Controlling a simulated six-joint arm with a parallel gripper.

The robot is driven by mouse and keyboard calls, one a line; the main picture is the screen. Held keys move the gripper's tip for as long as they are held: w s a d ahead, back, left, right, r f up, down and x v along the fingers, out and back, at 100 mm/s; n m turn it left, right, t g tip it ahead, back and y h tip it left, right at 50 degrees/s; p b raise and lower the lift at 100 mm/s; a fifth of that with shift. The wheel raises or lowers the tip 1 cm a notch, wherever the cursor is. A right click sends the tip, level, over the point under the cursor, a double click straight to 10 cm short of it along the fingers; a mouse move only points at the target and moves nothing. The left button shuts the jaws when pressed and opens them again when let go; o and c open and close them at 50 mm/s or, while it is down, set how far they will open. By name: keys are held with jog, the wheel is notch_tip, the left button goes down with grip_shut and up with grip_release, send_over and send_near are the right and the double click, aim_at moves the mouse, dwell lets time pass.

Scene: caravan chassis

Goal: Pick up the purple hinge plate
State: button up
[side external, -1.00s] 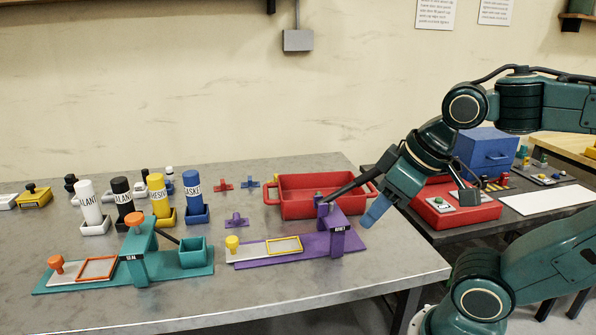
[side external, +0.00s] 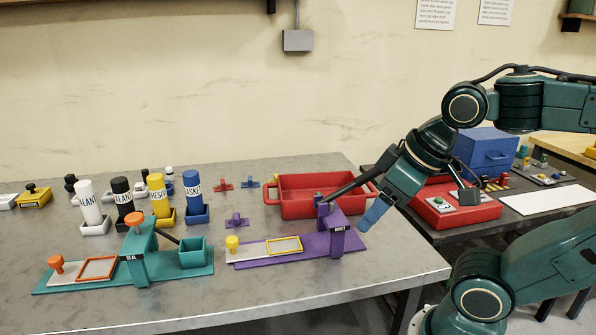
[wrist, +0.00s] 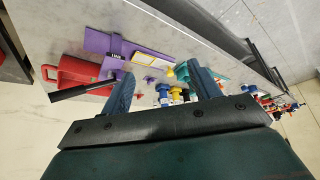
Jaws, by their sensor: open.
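The purple hinge plate (side external: 236,220) lies flat on the grey metal table, in front of the small red plate (side external: 223,184) and blue plate (side external: 249,183). It is left of the red tray (side external: 312,211) and behind the purple press fixture (side external: 310,244). My gripper (side external: 372,214) is well to the right of the plate, beyond the fixture's right end and above table height. In the wrist view my gripper (wrist: 161,88) shows two blue fingers spread apart with nothing held. I cannot clearly make out the hinge plate there.
The purple fixture's upright post and dark lever (side external: 345,188) stand between my gripper and the plate. A teal fixture (side external: 133,268) is at front left. Several labelled bottles, including a blue one (side external: 193,188), stand left of the plate. Bare table surrounds the plate.

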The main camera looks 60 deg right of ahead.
dwell(0.3)
jog(key=w+d+r+n+g+y, duration=0.1)
jog(key=w+d+r+n, duration=0.1)
jog(key=w, duration=1)
jog(key=w+d+r+n+y, duration=0.1)
jog(key=w+d+n, duration=0.15)
jog(key=w, duration=0.85)
jog(key=w+d+f+n+y, duration=0.2)
jog(key=w+d+f+n, duration=0.3)
jog(key=w+d+f, duration=1)
send_over(237, 216)
jog(key=s+d, duration=0.2)
jog(key=d, duration=0.1)
jog(key=shift+m, duration=0.25)
jog(key=shift+a+f, duration=0.15)
jog(key=shift+f, duration=1.35)
jog(key=shift+a+f, duration=0.1)
jog(key=shift+f, duration=1.4)
jog(key=shift+w, duration=0.1)
jog(key=shift+x, duration=2.6)
jog(key=shift+a, duration=0.1)
